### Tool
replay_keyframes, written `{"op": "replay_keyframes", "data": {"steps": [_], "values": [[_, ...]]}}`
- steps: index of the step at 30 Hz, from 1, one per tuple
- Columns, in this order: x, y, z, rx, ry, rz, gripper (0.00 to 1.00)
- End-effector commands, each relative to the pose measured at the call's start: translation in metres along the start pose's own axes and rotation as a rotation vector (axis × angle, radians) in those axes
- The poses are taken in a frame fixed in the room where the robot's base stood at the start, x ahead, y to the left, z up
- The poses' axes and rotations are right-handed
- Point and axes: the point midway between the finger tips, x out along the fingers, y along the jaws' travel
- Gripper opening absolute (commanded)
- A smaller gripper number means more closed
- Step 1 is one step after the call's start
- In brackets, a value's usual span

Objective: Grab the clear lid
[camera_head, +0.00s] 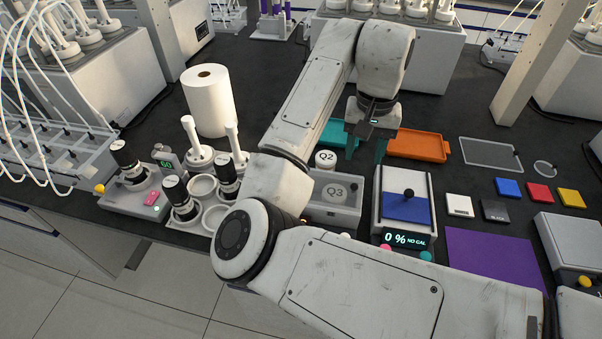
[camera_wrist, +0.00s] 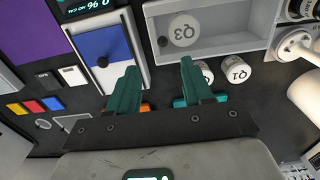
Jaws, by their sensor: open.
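A clear lid (camera_head: 322,180) appears to cover a grey box (camera_head: 332,214); a jar marked Q3 shows dimly through it. A small dark knob stands near the lid's right end. In the wrist view the lid (camera_wrist: 222,24) lies at the top, with its knob at its left end. My gripper (camera_head: 365,157) is open and empty, pointing down behind the box in the head view. In the wrist view its two teal fingers (camera_wrist: 158,66) are apart, with the knob beyond the tips. Part of the box is hidden by my arm in the head view.
A jar marked Q2 (camera_head: 325,159) stands behind the box; a Q1 jar (camera_wrist: 236,72) shows in the wrist view. A device with a blue panel (camera_head: 405,207) and black knob stands right of the box. Teal and orange trays (camera_head: 418,146) lie behind. A paper roll (camera_head: 209,100) stands left.

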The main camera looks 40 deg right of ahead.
Motion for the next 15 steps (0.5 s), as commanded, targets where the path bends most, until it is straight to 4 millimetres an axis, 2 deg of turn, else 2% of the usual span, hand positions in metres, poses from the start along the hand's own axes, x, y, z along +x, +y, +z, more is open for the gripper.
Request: {"op": "replay_keyframes", "data": {"steps": [10, 15], "values": [[0.044, 0.001, 0.0, -0.001, 0.0, 0.004, 0.5], [0.056, 0.001, 0.0, 0.001, 0.001, 0.002, 0.5]]}}
